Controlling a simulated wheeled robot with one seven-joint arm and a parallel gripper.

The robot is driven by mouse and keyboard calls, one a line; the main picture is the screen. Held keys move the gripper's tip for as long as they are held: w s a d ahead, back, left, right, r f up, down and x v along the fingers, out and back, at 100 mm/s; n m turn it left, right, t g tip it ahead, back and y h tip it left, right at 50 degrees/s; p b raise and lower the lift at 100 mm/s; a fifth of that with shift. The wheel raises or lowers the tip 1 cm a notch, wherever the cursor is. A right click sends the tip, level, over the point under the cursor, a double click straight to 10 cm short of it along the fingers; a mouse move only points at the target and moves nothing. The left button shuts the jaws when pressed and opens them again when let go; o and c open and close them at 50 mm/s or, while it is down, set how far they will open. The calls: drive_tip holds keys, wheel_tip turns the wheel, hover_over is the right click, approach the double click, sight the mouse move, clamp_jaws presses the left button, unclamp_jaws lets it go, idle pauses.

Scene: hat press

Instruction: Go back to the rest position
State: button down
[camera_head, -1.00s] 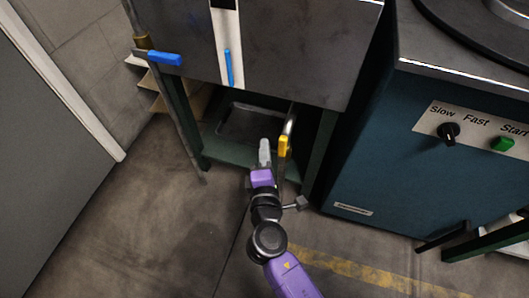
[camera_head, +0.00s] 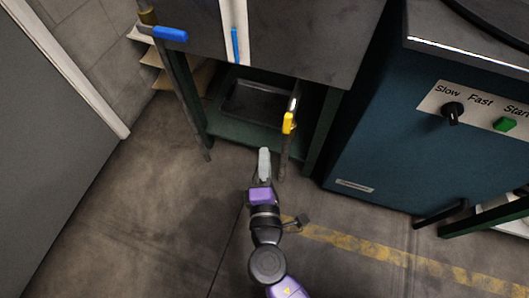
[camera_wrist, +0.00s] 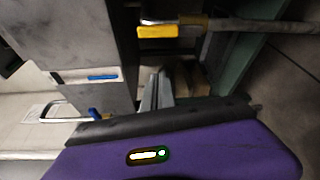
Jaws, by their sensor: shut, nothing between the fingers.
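My gripper (camera_head: 264,158) is shut and empty in the head view, low in front of the dark metal machine (camera_head: 290,38) on its green stand. It is just left of the pipe with the yellow valve handle (camera_head: 289,122), and I see a gap between them. In the wrist view my gripper's fingers (camera_wrist: 158,88) show beyond the purple wrist body, below the yellow handle (camera_wrist: 158,31). My purple and black arm reaches up from the bottom of the head view.
A blue-handled valve (camera_head: 170,34) stands on a pipe at the left. A dark tray (camera_head: 255,101) lies on the stand's lower shelf. A teal machine (camera_head: 400,130) with a knob (camera_head: 453,112) and green button (camera_head: 505,124) stands at the right. The floor (camera_head: 150,220) at left is clear.

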idle(0.4)
drive_tip(key=s+d+r+m+g, duration=0.1)
drive_tip(key=s+d+r+m, duration=0.2)
drive_tip(key=s+d+m, duration=0.55)
drive_tip(key=s+d+r+m, duration=0.3)
drive_tip(key=s+d+m, duration=0.15)
drive_tip(key=s, duration=0.65)
drive_tip(key=s+d+r+m+g, duration=0.1)
drive_tip(key=s+d+r+m, duration=0.2)
drive_tip(key=s+d+m, duration=0.55)
wheel_tip(320, 180, up, 33)
drive_tip(key=s+a+n+p, duration=0.1)
drive_tip(key=a+p, duration=0.1)
drive_tip(key=p, duration=3.1)
drive_tip(key=shift+s+a, duration=0.25)
drive_tip(key=shift+a, duration=0.05)
